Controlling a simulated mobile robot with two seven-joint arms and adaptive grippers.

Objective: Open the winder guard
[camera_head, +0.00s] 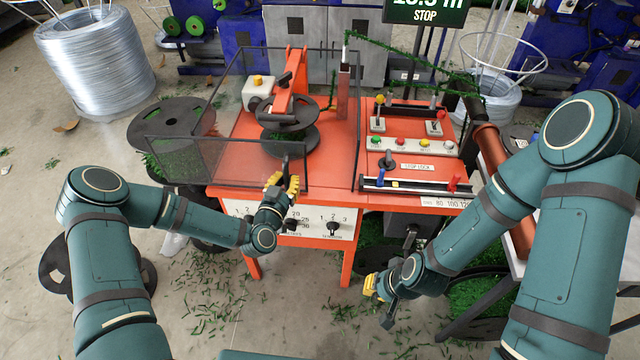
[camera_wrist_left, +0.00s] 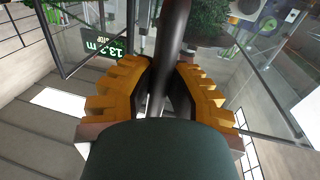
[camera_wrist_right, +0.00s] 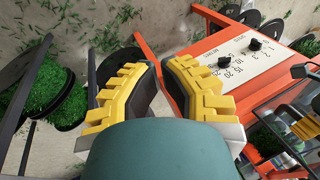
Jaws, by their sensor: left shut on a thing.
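The winder guard (camera_head: 225,166) is a clear, dark-framed panel box on the orange machine. Its front panel reaches left past the machine's edge, and a gap shows between its right end and the right side panel (camera_head: 357,120). My left gripper (camera_head: 284,183) is shut on the dark upright handle (camera_head: 286,163) near the front panel's right end. In the left wrist view the handle (camera_wrist_left: 172,45) runs between the yellow fingers. My right gripper (camera_head: 374,288) hangs empty in front of the machine, low and right of the dial panel.
The orange winder arm (camera_head: 291,80) and black spool (camera_head: 290,125) stand behind the guard. Control levers and buttons (camera_head: 412,144) sit to the right. Dials (camera_head: 333,227) are on the front panel. A black reel (camera_head: 172,118) stands left of the machine.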

